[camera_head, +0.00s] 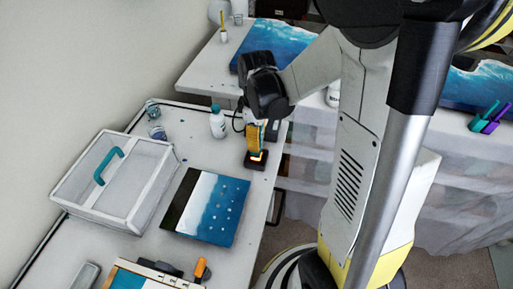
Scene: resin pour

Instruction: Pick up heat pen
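My gripper (262,119) points down at the right edge of the white table, below the dark wrist joints of my arm. It is small in this view, and its fingers are hard to separate from what is around them. Right beneath it is a yellow and dark upright piece (254,135), which may be the heat pen; I cannot tell whether the fingers touch it. An orange glow shows below it at a small dark block (255,162) on the table. A thin dark cable loops to the left of the gripper.
A white bottle with a teal cap (217,124) stands close left of the gripper. A blue and white panel (207,207) lies in front. A white caddy with a teal handle (62,188), glass jars and an orange-handled tool (200,268) are farther left and front.

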